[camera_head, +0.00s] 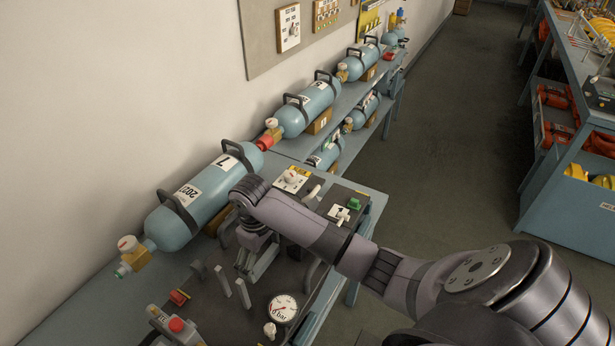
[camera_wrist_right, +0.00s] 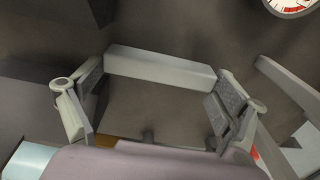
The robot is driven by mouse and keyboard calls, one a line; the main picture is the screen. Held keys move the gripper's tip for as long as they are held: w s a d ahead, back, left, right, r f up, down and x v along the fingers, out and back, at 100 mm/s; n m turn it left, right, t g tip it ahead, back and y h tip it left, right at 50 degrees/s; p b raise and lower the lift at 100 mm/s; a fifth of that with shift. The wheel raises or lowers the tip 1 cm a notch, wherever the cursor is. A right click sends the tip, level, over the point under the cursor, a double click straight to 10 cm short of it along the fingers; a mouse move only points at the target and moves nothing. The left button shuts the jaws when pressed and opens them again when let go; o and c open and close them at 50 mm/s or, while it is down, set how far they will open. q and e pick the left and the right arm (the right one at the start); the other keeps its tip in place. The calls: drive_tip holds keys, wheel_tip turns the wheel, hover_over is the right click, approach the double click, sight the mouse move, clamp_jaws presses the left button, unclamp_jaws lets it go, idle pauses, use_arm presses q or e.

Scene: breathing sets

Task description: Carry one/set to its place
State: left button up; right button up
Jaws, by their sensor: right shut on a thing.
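Several pale blue breathing-set cylinders with black handles lie along the wall. Others lie farther back: one cylinder (camera_head: 306,108) and another cylinder (camera_head: 361,62). My right gripper (camera_head: 255,262) is low over the dark bench panel, partly hidden by its own wrist. In the wrist view its fingers (camera_wrist_right: 152,108) stand wide apart, with a pale grey bar (camera_wrist_right: 160,67) spanning between them. Whether the bar belongs to the panel cannot be told. My left gripper is out of view.
The dark panel (camera_head: 215,313) has upright grey posts, a pressure gauge (camera_head: 283,308) and a red-button box (camera_head: 177,325). Smaller cylinders (camera_head: 331,155) lie on a lower shelf behind. A blue shelving unit (camera_head: 568,205) stands right. The floor aisle (camera_head: 450,150) between is clear.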

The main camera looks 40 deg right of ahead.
drive_tip(key=shift+w+f+b, duration=0.1)
drive_tip(key=shift+f+b, duration=0.35)
drive_tip(key=shift+f, duration=1.5)
idle(0.6)
drive_tip(key=o, duration=1.6)
drive_tip(key=shift+c, duration=0.2)
drive_tip(key=shift+o, duration=0.6)
drive_tip(key=shift+s+f, duration=0.15)
drive_tip(key=shift+s, duration=0.05)
drive_tip(key=r, duration=1.1)
drive_tip(key=shift+w+r, duration=0.15)
drive_tip(key=shift+w, duration=0.05)
drive_tip(key=shift+s+r, duration=0.1)
drive_tip(key=shift+r, duration=0.4)
